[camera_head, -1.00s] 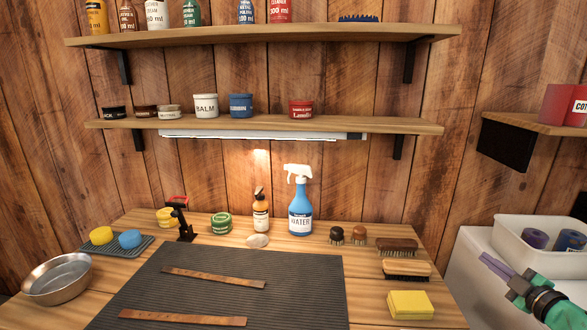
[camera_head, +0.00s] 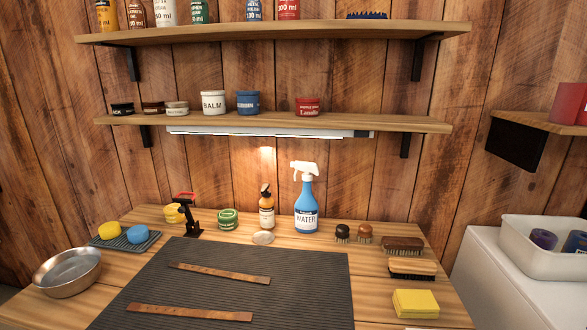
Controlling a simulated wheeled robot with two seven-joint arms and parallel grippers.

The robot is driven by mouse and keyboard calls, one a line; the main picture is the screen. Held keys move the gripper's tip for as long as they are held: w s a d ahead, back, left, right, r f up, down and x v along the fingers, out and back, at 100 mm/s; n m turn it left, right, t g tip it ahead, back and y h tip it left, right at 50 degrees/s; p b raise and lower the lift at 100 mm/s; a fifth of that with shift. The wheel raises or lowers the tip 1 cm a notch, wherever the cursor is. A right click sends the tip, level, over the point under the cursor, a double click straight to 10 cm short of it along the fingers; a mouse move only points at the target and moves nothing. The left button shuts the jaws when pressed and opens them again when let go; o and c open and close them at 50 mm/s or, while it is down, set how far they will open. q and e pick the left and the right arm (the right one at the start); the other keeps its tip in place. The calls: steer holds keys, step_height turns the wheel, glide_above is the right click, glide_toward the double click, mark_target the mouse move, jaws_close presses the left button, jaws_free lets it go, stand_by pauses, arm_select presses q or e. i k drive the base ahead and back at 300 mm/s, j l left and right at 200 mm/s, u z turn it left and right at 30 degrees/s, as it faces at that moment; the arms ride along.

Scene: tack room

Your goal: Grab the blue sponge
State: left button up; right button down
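The blue sponge (camera_head: 137,235) is a small round pad on a dark ridged tray (camera_head: 125,246) at the left back of the wooden table. A round yellow sponge (camera_head: 109,230) sits beside it on the same tray, to its left. Neither of my grippers shows in the head view now, so their state and position cannot be seen.
A metal bowl (camera_head: 68,272) stands in front of the tray. A black stand (camera_head: 189,217) is to its right. A dark mat (camera_head: 226,290) with two leather strips fills the middle. A spray bottle (camera_head: 306,203), brushes (camera_head: 411,268) and yellow cloths (camera_head: 415,303) stand further right.

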mark_target(138, 234)
steer(key=j+z, duration=0.2)
steer(key=j, duration=0.8)
steer(key=k+j+z, duration=0.2)
steer(key=j, duration=0.85)
steer(key=i, duration=0.1)
